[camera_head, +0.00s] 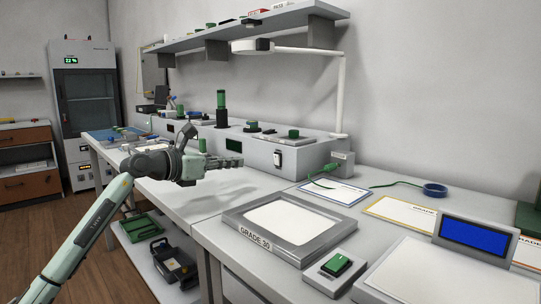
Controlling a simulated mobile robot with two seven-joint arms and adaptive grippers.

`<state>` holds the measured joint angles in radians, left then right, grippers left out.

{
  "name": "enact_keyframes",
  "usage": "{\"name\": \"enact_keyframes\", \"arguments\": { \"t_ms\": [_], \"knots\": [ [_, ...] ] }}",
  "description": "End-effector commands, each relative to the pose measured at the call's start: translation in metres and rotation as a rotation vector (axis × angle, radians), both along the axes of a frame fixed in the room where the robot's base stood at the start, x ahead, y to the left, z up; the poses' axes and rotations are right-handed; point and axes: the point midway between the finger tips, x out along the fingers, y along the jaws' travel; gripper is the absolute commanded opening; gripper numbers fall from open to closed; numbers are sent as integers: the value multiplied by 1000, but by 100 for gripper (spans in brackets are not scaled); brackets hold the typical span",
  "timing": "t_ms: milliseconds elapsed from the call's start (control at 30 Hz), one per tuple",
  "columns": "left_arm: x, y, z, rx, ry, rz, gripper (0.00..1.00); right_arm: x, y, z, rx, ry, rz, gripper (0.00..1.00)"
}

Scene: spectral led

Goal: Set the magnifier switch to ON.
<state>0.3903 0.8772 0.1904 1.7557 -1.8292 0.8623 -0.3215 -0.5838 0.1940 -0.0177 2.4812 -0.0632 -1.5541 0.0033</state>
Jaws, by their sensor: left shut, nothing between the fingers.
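The magnifier lamp (262,46) has a flat white head on a long white arm, reaching out under the wall shelf. Its post (341,95) comes down at the right end of a long grey console (252,150). A small white-framed switch with a dark middle (278,159) is on the console's front face; its setting is too small to read, and I cannot tell for certain that it is the magnifier's. My left gripper (238,161) is shut and empty, pointing right over the bench, left of this switch and apart from it in the picture. My right gripper is not in view.
A framed pad marked GRADE 30 (245,236), a small box with a green button (336,264) and a blue-screened device (473,236) stand on the near bench. A green cable (398,183) lies behind. Green-topped pieces stand on the console. The bench before the console is clear.

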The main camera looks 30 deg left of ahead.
Motion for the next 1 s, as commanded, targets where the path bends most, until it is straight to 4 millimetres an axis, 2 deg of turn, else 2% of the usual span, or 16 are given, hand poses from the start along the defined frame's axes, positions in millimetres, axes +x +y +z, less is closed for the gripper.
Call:
{"name": "enact_keyframes", "arguments": {
  "t_ms": [133,300,500,700,1000],
  "knots": [
    [30,-12,-1,-6,-3,-2,0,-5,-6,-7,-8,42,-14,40],
    [65,-24,-7,-8,-3,-2,0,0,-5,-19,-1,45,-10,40],
    [95,-35,-6,-3,-2,-2,0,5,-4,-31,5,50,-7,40],
    [109,-38,-5,-1,-1,-1,0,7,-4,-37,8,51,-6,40],
    [110,-39,-6,0,0,-1,0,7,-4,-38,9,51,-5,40]
  ]
}}
